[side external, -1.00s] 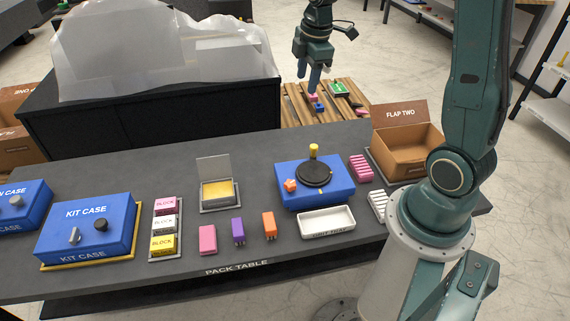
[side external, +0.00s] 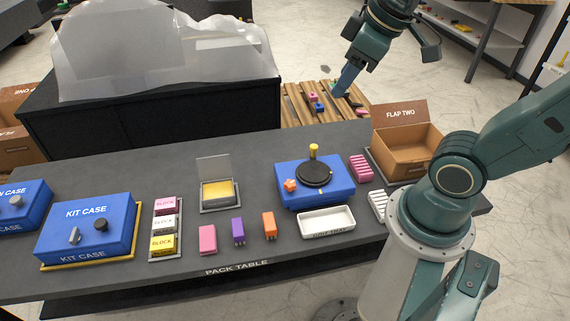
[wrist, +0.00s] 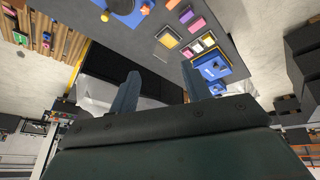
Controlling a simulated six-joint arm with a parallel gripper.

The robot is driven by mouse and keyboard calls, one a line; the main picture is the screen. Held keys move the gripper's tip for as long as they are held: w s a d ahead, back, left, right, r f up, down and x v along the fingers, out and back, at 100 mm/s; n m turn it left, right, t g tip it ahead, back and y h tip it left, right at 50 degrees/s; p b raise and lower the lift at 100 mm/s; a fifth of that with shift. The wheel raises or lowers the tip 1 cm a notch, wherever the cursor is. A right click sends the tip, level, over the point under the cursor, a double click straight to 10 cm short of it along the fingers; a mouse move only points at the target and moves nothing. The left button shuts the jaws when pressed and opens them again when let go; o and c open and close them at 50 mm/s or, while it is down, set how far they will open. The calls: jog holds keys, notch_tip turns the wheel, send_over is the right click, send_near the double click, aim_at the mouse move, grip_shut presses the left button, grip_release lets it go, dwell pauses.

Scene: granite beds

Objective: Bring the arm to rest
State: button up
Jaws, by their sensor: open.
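My gripper (side external: 346,80) is in the air at the top right of the side external view, above and beyond the pack table, in front of the wooden pallet (side external: 292,104) in the picture. Its blue fingers point down and to the left. In the wrist view my gripper (wrist: 165,90) shows two blue fingers spread wide apart, with nothing between them. It is open and empty.
The dark pack table (side external: 120,180) carries blue kit cases (side external: 88,228), a blue box with a black disc (side external: 315,183), a white tray (side external: 327,222) and several blocks. An open carton (side external: 405,155) stands at its right end. A sheet-covered black bed (side external: 150,125) stands behind.

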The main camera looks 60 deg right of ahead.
jog(key=s, duration=0.1)
jog(key=s+a+m, duration=0.1)
jog(key=s, duration=0.1)
jog(key=s+m, duration=0.1)
jog(key=shift+s+a+f+t, duration=0.1)
jog(key=shift+s+a+t, duration=0.1)
jog(key=shift+a+t, duration=0.2)
